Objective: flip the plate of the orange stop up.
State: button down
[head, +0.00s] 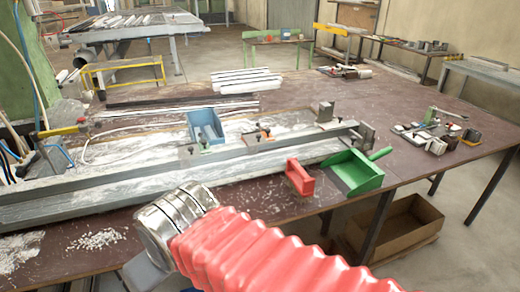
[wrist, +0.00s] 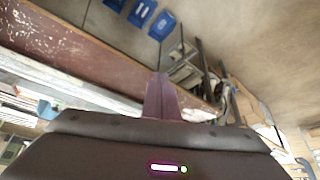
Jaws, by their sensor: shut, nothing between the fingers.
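The orange stop (head: 265,134) is a small piece on the long grey metal rail (head: 100,183), right of the blue bin in the head view. It is too small there to tell how its plate lies. I do not make out the stop in the wrist view. My gripper (wrist: 160,80) is shut and empty in the wrist view, its fingers together. In the head view my wrist is at the front of the bench, well to the left of and nearer than the stop; the fingertips cannot be made out there.
A blue bin (head: 205,126) stands behind the rail. A red holder (head: 299,177) and a green dustpan (head: 354,173) sit at the bench's front right. White shavings (head: 97,240) lie at front left. Loose parts (head: 432,135) lie at right. A cardboard box (head: 405,226) is below.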

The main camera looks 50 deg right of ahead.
dwell(0.3)
jog(key=w+d+m+t+y, duration=0.1)
jog(key=w+d+m+y, duration=0.25)
jog(key=w+m, duration=0.85)
jog(key=w+d+m+t, duration=0.4)
jog(key=w+d+m, duration=0.6)
jog(key=d, duration=0.3)
jog(key=d+f+m+t+h, duration=0.1)
jog(key=d+m+h, duration=0.1)
jog(key=d+m, duration=0.5)
jog(key=d+f+m+t+h, duration=0.2)
jog(key=d, duration=0.8)
jog(key=s+d+f+m+h, duration=0.2)
jog(key=d+m, duration=0.1)
jog(key=d, duration=0.4)
jog(key=s+d+f+m+g+h, duration=0.1)
jog(key=s+d+f+m+h, duration=0.1)
jog(key=d, duration=0.5)
jog(key=s+d+f+m+h, duration=0.2)
jog(key=s+d+m+h, duration=0.1)
jog(key=d+m, duration=0.3)
jog(key=shift+s+d+f, duration=0.2)
jog(key=shift+s+d, duration=0.25)
jog(key=shift+s, duration=0.05)
jog(key=shift+w, duration=0.1)
